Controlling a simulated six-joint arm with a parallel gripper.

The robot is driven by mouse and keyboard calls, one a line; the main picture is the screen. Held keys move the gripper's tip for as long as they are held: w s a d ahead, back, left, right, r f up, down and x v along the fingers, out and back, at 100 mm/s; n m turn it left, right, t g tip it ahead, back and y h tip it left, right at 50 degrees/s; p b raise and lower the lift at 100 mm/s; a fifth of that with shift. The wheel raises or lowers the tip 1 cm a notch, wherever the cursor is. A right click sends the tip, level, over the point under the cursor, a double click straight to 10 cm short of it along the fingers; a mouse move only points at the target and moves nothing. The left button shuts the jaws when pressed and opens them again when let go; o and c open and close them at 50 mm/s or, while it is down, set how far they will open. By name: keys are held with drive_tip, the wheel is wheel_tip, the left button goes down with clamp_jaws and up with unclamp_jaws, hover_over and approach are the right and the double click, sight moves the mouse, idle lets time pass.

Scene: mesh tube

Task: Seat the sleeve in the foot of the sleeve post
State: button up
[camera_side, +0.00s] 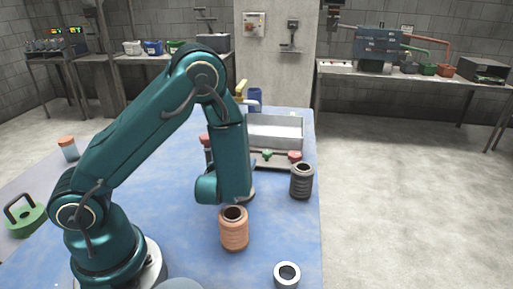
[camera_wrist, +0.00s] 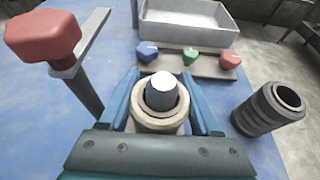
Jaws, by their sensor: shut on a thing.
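In the wrist view my gripper (camera_wrist: 161,75) has its two blue fingers on either side of a pale beige ring-ended sleeve (camera_wrist: 159,126) and is shut on it. The sleeve post (camera_wrist: 160,98), a grey cylinder with a bright white top, stands up inside the sleeve's opening, so the sleeve is around the post. A dark gap shows between post and sleeve wall. The foot is hidden below the sleeve in this view, and I cannot tell how deep the sleeve sits. In the side view my arm hides the gripper and sleeve; only a greyish edge low behind the wrist shows.
A dark ribbed tube (camera_side: 301,181) stands to the right; it also shows in the wrist view (camera_wrist: 264,112). A red-knobbed bracket (camera_wrist: 45,38) rises at left. A metal tray (camera_wrist: 187,24) and coloured knobs lie behind.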

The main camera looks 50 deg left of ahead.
drive_tip(key=o, duration=1.5)
drive_tip(key=shift+c, duration=0.2)
drive_tip(key=shift+d+r, duration=0.15)
drive_tip(key=shift+r, duration=0.05)
drive_tip(key=v, duration=1.1)
drive_tip(key=shift+s, duration=0.35)
drive_tip(key=shift+d+r, duration=0.15)
